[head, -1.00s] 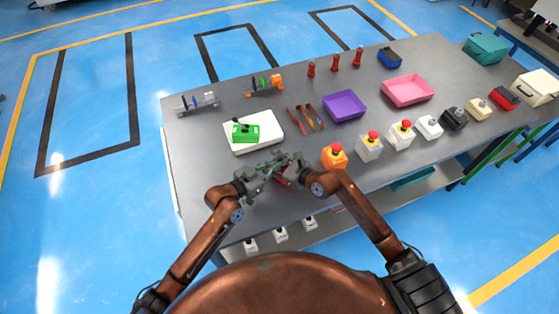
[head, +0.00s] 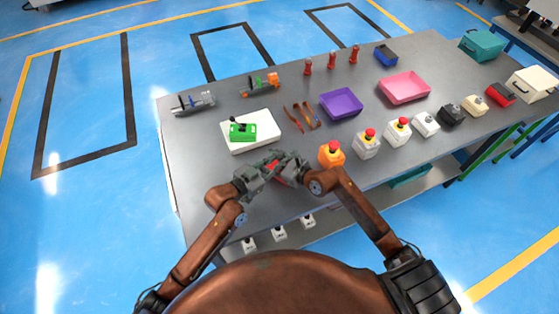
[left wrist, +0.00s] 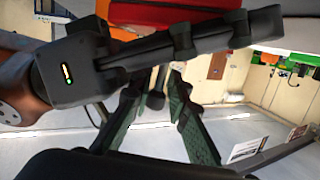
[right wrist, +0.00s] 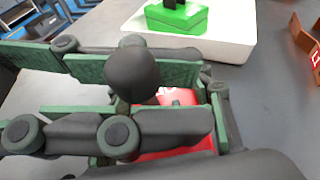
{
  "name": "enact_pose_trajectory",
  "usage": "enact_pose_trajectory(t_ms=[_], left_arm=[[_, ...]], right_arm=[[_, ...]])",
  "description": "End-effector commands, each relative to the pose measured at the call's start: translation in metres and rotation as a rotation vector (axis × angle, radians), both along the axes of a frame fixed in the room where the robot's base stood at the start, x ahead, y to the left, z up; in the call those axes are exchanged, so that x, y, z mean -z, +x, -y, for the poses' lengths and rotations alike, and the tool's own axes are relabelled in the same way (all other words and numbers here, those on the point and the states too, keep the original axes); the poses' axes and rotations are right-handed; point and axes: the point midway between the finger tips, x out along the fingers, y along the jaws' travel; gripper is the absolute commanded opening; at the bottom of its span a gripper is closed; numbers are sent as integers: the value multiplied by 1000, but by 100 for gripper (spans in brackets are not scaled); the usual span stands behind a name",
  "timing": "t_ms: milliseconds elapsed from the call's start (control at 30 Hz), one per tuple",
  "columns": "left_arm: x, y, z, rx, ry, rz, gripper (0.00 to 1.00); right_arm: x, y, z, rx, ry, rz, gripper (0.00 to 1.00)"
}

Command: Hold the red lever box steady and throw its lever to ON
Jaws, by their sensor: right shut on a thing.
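The red lever box (head: 272,168) is near the front edge of the grey table, mostly hidden by both grippers. In the right wrist view its red body (right wrist: 175,143) shows between and below the fingers. A dark round knob (right wrist: 133,75) stands in front of it, probably on the lever. The lever's position cannot be read. My right gripper (head: 288,170) is shut on the box from the right. My left gripper (head: 270,172) is close beside it on the left. In the left wrist view the left fingers (left wrist: 155,80) stand apart. A red-orange surface (left wrist: 175,14) shows above them.
A green lever box (head: 242,131) on a white plate (head: 263,138) stands just behind. An orange button box (head: 331,156) is close on the right, with several more boxes beyond. Purple (head: 341,103) and pink (head: 404,87) trays lie behind. The table's front left is clear.

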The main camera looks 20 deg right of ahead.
Motion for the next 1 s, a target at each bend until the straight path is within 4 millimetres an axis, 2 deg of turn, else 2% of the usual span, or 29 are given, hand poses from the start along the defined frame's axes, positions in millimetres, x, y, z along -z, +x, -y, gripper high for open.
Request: enact_pose_trajectory(t_ms=[33, 433, 567, 667, 1000], left_arm=[[-3, 0, 1, 1, -5, 3, 17], [3, -1, 0, 1, 5, -4, 17], [3, -3, -7, 0, 6, -5, 17], [1, -8, -20, 0, 6, -6, 17], [-11, -36, -81, 1, 7, -4, 17]], right_arm=[[4, -2, 0, -2, -4, -7, 9], [1, -1, -2, -4, -1, -1, 9], [0, -1, -2, -5, 0, 1, 9], [-1, 0, -2, -4, 0, 2, 9], [-3, 0, -2, -3, 1, 5, 9]])
